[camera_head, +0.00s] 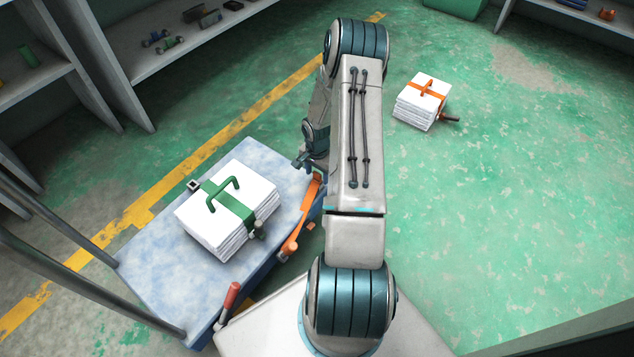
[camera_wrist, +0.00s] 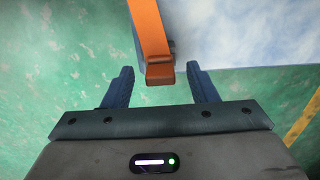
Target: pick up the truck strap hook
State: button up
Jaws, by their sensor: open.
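An orange strap (camera_head: 304,214) lies along the right edge of the blue-white cart (camera_head: 150,255) in the head view. In the wrist view the strap (camera_wrist: 149,28) comes down from the top and ends in an orange buckle-like hook end (camera_wrist: 160,73). My gripper (camera_wrist: 160,68) is open, with one dark blue finger on each side of the hook end and a visible gap on both sides. In the head view my gripper (camera_head: 304,160) is at the cart's right edge, near the strap's upper end and partly hidden by my arm.
A white stack with a green strap and handle (camera_head: 232,203) sits on the cart. A red-handled lever (camera_head: 229,298) stands at its near corner. Another white stack with an orange strap (camera_head: 418,107) is on the green floor. Shelves line the left; the right floor is open.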

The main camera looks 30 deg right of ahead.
jog(key=shift+f, duration=0.6)
jog(key=c, duration=1)
jog(key=shift+c, duration=0.2)
